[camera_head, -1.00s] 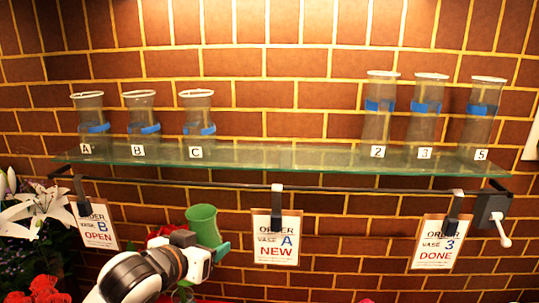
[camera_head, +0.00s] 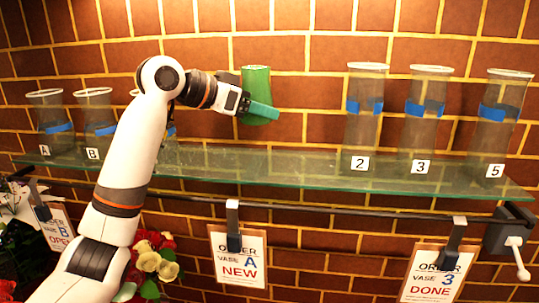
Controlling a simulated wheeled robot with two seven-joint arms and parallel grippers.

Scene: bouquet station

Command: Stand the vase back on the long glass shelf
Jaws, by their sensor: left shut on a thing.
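A green vase (camera_head: 256,81) is held upright in my left gripper (camera_head: 259,109), whose teal fingers are shut on its lower part. The vase is in the gap between the vases on the left and those on the right, its base above the long glass shelf (camera_head: 270,172) in the picture. I see no contact between vase and shelf. My left arm rises from the lower left and crosses in front of the shelf. My right gripper is not in view.
Clear vases A (camera_head: 52,125) and B (camera_head: 100,130) stand at left; a third is mostly behind my arm. Vases 2 (camera_head: 362,125), 3 (camera_head: 420,130) and 5 (camera_head: 487,135) stand at right. The middle of the shelf is free. Order cards (camera_head: 238,265) hang from a rail below.

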